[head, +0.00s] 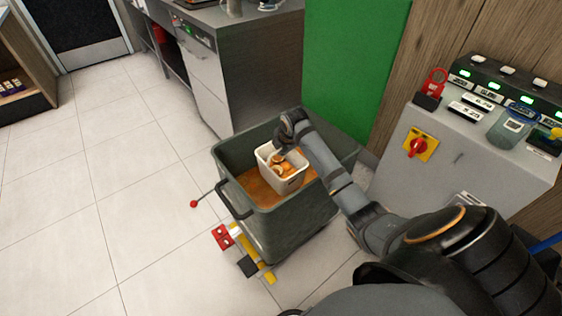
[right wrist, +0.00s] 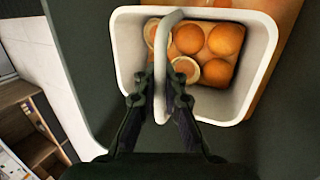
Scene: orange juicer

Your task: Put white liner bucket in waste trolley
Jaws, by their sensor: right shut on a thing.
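The white liner bucket (head: 283,181) holds several orange halves or peels and is inside the opening of the dark green-grey waste trolley (head: 272,226), over its orange-coloured contents. In the right wrist view the bucket (right wrist: 128,62) has a pale handle arching across it. My right gripper (head: 289,138) is at the bucket's upper side in the head view. In the right wrist view my right gripper (right wrist: 160,100) is shut on the bucket's handle. I cannot tell whether the bucket's base touches the contents. My left gripper is not in view.
A steel counter (head: 245,75) and a green panel (head: 350,70) stand behind the trolley. A grey control cabinet (head: 450,155) with a red switch is at the right. Red and yellow parts (head: 222,236) sit at the trolley's base. Tiled floor (head: 100,200) is clear at the left.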

